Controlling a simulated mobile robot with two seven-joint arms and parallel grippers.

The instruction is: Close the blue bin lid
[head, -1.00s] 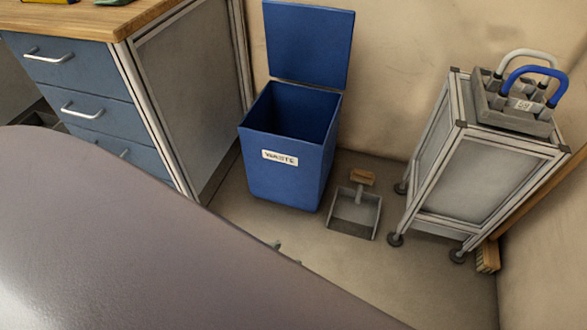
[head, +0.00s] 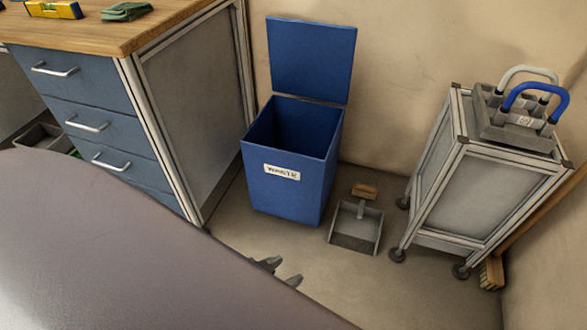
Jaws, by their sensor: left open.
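The blue waste bin (head: 289,185) stands on the floor against the back wall, with a white label on its front. Its blue lid (head: 312,58) is open and stands upright at the back edge, near the wall. The bin's dark inside shows from above. The fingertips of my left gripper (head: 281,271) show just past the edge of my large grey-purple arm, low in front of the bin and apart from it. They are open and nothing shows between them. The rest of this gripper is hidden. My right gripper is not in view.
A drawer bench (head: 90,95) with a yellow level (head: 54,9) and a green cloth (head: 127,11) on top stands left of the bin. A dustpan (head: 356,227) lies on the floor to its right. A wheeled cart (head: 470,190) carrying a grey holder stands farther right. Floor in front is clear.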

